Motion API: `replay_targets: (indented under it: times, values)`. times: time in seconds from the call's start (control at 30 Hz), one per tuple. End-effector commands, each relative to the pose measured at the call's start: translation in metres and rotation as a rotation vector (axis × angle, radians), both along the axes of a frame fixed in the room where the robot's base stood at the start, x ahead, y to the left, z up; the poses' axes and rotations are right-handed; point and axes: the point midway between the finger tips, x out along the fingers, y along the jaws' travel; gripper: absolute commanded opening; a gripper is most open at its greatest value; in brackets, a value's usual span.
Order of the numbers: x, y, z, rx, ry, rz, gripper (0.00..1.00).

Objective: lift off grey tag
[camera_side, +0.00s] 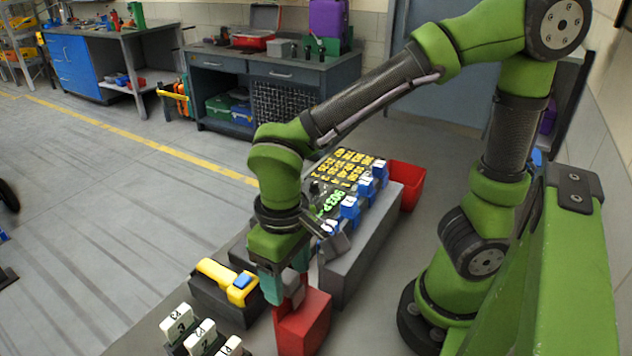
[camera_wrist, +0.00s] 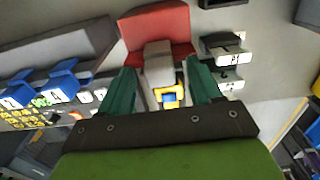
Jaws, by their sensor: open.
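My gripper (camera_side: 286,290) points down at the front of the grey bench, over a red block (camera_side: 305,325). In the wrist view its two teal fingers (camera_wrist: 160,80) stand apart with a light grey piece (camera_wrist: 158,60) between them, apparently the grey tag. Gaps show on both sides of it, so it is not visibly clamped. The grey piece reaches up to the red block (camera_wrist: 158,25), but I cannot tell how they join. In the side view the fingers mostly hide the grey piece.
A yellow piece with a blue button (camera_side: 228,280) lies left of my gripper. White numbered tags (camera_side: 190,335) stand at the front. Blue tags (camera_side: 350,207) line the panel with yellow and green characters (camera_side: 345,168). A red bin (camera_side: 407,185) is behind.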

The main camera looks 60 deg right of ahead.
Motion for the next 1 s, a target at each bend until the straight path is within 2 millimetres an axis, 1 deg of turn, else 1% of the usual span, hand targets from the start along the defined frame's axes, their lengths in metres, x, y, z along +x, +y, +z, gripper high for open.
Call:
replay_targets:
  times: [0.23, 0.6, 0.63, 0.67, 1.0]
  values:
    - [0.0000, 0.0001, -0.0016, 0.001, 0.000, -0.001, 0.64]
    - [0.0001, 0.0001, -0.0013, 0.001, 0.000, -0.001, 0.07]
    - [0.0001, 0.0001, -0.0012, 0.001, 0.000, -0.001, 0.03]
    - [0.0001, 0.0000, -0.0012, 0.001, 0.000, -0.001, 0.00]
    - [0.0003, 0.0002, -0.0001, 0.001, -0.001, -0.001, 0.00]
